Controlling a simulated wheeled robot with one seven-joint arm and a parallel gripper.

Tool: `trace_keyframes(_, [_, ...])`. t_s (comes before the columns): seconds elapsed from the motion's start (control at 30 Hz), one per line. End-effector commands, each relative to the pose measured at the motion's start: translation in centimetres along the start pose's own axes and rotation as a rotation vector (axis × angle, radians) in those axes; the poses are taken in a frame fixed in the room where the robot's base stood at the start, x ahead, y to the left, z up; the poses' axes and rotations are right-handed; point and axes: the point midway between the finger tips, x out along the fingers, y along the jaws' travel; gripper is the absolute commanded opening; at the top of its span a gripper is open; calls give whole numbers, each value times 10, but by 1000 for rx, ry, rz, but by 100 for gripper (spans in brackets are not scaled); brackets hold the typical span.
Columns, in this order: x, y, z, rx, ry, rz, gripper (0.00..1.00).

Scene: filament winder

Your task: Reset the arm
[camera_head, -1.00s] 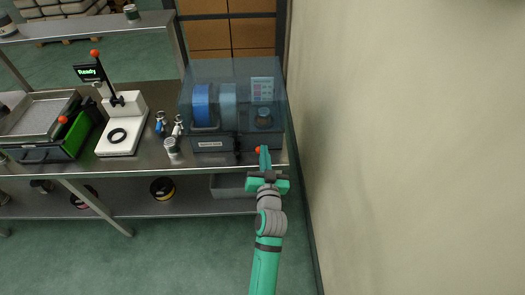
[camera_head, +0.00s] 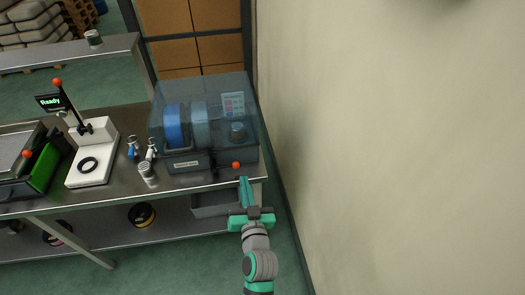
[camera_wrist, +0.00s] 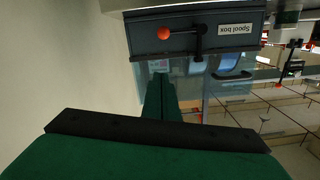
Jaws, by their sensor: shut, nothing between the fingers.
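My gripper (camera_head: 244,184) is green with slim fingers pressed together and nothing between them. In the head view it is in front of the bench's right end, just below the red knob (camera_head: 236,165) of the spool box (camera_head: 207,135), and looks apart from it. The wrist view shows my shut fingers (camera_wrist: 162,100) pointing toward the spool box (camera_wrist: 190,35), with its red knob (camera_wrist: 164,33) and label. The box has a clear blue-tinted lid, which looks closed, with blue spools (camera_head: 173,125) inside.
A grey bin (camera_head: 210,203) and spools sit on the lower shelf. A wall (camera_head: 380,150) closes off the right side.

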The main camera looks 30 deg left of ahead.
Motion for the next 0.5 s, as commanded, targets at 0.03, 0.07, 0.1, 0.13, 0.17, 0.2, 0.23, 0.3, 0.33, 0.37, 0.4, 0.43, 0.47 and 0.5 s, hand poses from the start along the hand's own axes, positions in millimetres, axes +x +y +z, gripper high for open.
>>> trace_keyframes(0.03, [0,0,0,0,0,0,0])
trace_keyframes(0.07, [0,0,0,0,0,0,0])
trace_keyframes(0.1, [0,0,0,0,0,0,0])
trace_keyframes(0.13, [0,0,0,0,0,0,0])
trace_keyframes(0.17, [-1,0,1,1,0,2,0])
trace_keyframes(0.2, [-3,2,2,1,-1,7,0])
trace_keyframes(0.23, [-5,4,4,3,-2,13,0])
trace_keyframes(0.3, [-16,11,11,6,-6,40,0])
trace_keyframes(0.33, [-22,16,15,7,-8,56,0])
trace_keyframes(0.37, [-30,20,20,9,-10,75,0])
trace_keyframes(0.4, [-42,28,26,10,-12,103,0])
trace_keyframes(0.43, [-52,34,30,11,-13,126,0])
trace_keyframes(0.47, [-62,38,36,13,-15,149,0])
trace_keyframes(0.5, [-77,45,42,12,-18,181,0])
